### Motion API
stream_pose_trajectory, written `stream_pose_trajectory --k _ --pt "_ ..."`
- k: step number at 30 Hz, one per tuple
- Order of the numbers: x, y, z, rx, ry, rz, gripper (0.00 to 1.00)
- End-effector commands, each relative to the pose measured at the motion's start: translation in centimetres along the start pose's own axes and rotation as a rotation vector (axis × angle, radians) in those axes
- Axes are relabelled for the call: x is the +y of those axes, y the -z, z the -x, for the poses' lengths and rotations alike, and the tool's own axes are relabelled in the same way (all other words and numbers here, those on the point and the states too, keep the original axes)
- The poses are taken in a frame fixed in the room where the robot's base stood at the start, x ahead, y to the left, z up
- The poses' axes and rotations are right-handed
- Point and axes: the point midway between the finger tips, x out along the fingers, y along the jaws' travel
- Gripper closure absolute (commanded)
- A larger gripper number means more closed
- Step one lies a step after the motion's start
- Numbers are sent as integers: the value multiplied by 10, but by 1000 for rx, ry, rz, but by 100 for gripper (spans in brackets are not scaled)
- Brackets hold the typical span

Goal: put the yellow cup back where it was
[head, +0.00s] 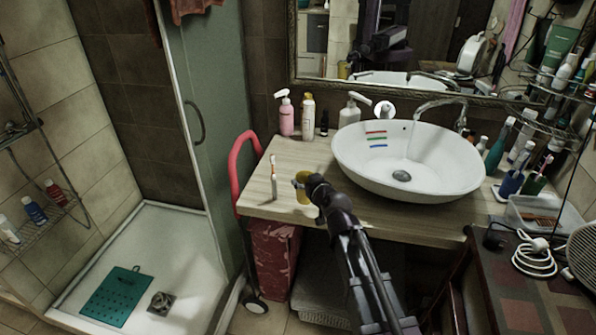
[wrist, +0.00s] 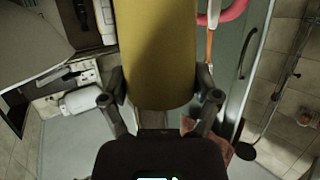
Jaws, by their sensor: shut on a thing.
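The yellow cup (head: 301,187) is at the front left part of the wooden counter, partly covered by my gripper (head: 314,190). In the wrist view the yellow cup (wrist: 160,45) fills the top middle, between the two fingers of my gripper (wrist: 162,82). The fingers press on its opposite sides, so my gripper is shut on it. I cannot tell whether the cup's base touches the counter.
An electric toothbrush (head: 273,180) stands just left of the cup. The white basin (head: 400,180) is to the right; pink (head: 286,118) and white-yellow (head: 307,115) bottles stand behind. The counter (head: 310,160) is bare between them. A red handle (head: 236,165) rises at the left edge.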

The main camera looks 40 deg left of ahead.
Motion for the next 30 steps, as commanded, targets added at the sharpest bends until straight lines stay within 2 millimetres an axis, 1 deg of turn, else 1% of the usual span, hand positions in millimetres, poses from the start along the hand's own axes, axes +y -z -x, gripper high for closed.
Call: stream_pose_trajectory --k 1,5,15,19,21,24,30 --pt "2 2 -9 0 0 0 58" --pt "8 6 -30 0 -1 0 58" --pt "24 18 -91 0 -1 0 58" --pt "29 23 -113 0 -1 0 58" --pt "32 24 -121 0 -1 0 58" --pt "34 26 -128 0 -2 0 58" --pt "34 27 -131 0 -2 -1 58"
